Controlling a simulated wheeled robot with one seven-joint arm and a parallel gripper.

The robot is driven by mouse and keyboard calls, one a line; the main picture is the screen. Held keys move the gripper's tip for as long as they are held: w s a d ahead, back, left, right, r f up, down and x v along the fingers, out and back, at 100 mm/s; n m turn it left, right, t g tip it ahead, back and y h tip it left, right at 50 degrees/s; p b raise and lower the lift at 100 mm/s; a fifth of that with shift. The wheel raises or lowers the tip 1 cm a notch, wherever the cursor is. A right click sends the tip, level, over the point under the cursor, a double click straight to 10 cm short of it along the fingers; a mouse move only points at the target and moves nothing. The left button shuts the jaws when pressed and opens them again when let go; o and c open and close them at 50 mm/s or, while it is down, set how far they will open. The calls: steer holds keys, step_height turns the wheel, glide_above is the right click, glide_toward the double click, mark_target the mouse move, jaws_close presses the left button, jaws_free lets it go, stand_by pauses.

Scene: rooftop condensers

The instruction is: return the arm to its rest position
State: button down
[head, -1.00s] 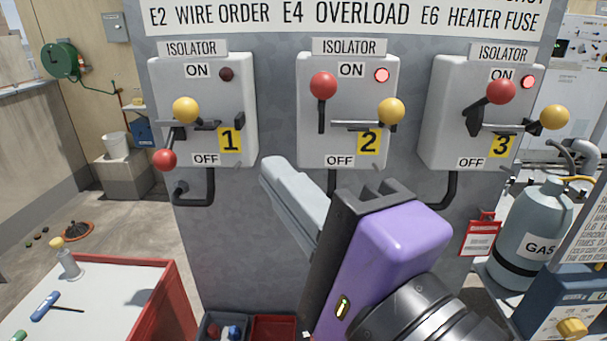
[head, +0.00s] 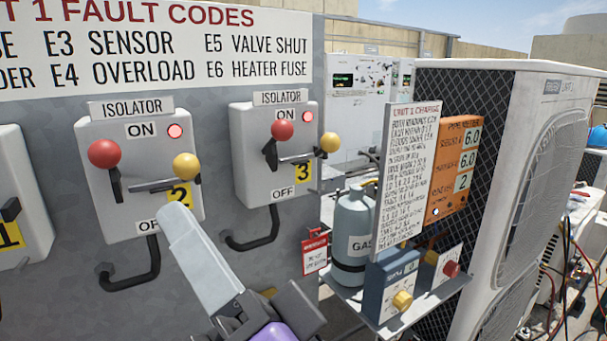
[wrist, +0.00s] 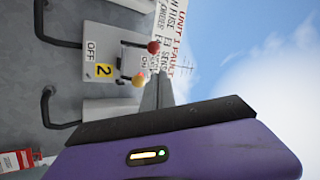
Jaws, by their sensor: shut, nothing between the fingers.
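My gripper (head: 180,222) is shut and empty, its long grey fingers pointing up and left in the head view. In that view it overlaps the lower edge of the isolator 2 box (head: 140,205); I cannot tell whether they touch. The wrist view shows the shut fingers (wrist: 157,92) beyond the purple gripper body (wrist: 180,155), with isolator 2 (wrist: 100,55) behind them. Isolator 2's red-knobbed lever (head: 104,153) is up by ON and its lamp is lit red. Most of my arm is out of view.
Isolator 3 (head: 275,170) has its red knob up and its lamp lit. Isolator 1 (head: 20,205) is cut off at left. A gas cylinder (head: 354,222), a blue box with a yellow knob (head: 392,285) and a condenser unit (head: 520,190) stand at right.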

steer(key=s+d+f+n+t+h, duration=0.1)
steer(key=s+d+f+t+h, duration=0.1)
steer(key=d+f+h, duration=0.65)
steer(key=s+d+f+t+h, duration=0.2)
steer(key=d+f+h, duration=0.1)
steer(key=d+f, duration=0.95)
steer(key=s+d+f+g+h, duration=0.2)
steer(key=s+d+f, duration=0.2)
steer(key=s+f, duration=0.4)
steer(key=s+d+f+n+g+h, duration=0.1)
steer(key=s+d+f+g+h, duration=0.2)
steer(key=s+f, duration=0.6)
steer(key=s+d, duration=0.1)
steer(key=s, duration=0.2)
steer(key=shift+d+n, duration=0.2)
steer(key=shift+n, duration=0.1)
steer(key=shift+w, duration=0.1)
